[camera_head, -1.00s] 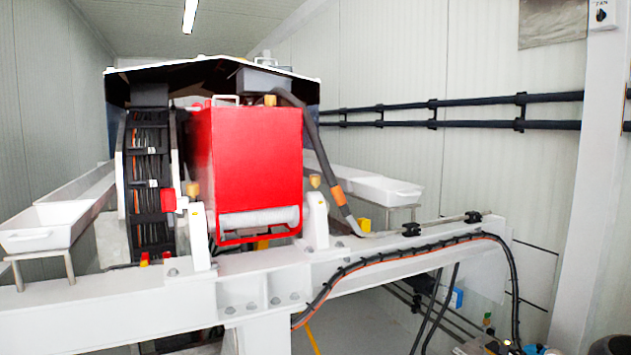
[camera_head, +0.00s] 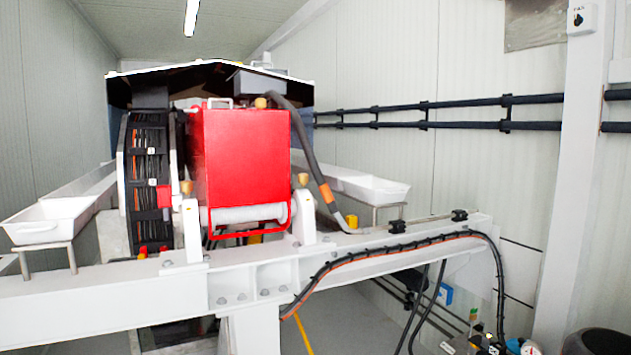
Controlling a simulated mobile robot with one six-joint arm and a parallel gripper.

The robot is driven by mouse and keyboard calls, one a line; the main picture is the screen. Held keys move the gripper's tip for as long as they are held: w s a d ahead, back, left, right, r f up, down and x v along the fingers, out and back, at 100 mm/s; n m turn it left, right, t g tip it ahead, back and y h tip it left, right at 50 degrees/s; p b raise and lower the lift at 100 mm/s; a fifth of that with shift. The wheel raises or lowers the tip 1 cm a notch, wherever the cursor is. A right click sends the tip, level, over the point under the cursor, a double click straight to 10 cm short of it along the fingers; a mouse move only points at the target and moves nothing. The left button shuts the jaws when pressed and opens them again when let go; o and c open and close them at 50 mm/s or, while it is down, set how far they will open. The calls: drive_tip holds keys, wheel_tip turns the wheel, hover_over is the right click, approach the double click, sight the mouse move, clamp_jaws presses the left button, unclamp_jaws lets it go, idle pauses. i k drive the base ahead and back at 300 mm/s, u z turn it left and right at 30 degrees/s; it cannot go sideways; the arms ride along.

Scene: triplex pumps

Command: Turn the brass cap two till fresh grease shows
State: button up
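Several small brass-coloured caps show on and around the red box (camera_head: 245,155) on the white frame. One brass cap (camera_head: 303,180) tops the white post right of the box. Another brass cap (camera_head: 186,187) is at the post on the left. A third brass-coloured cap (camera_head: 260,103) sits on top of the box near the dark hose. I cannot tell which one is cap two. No markings or grease can be made out at this distance. My gripper is not in view.
A white beam (camera_head: 110,312) crosses in front of the box, with a black cable bundle (camera_head: 400,247) along it. White trays stand at left (camera_head: 48,222) and right (camera_head: 372,187). Black wall pipes (camera_head: 465,103) run along the right. Small items (camera_head: 490,345) lie low at right.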

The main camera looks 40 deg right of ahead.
sight(302, 179)
drive_tip(key=k, duration=1.05)
drive_tip(key=z, duration=0.5)
drive_tip(key=i, duration=2)
drive_tip(key=u, duration=0.6)
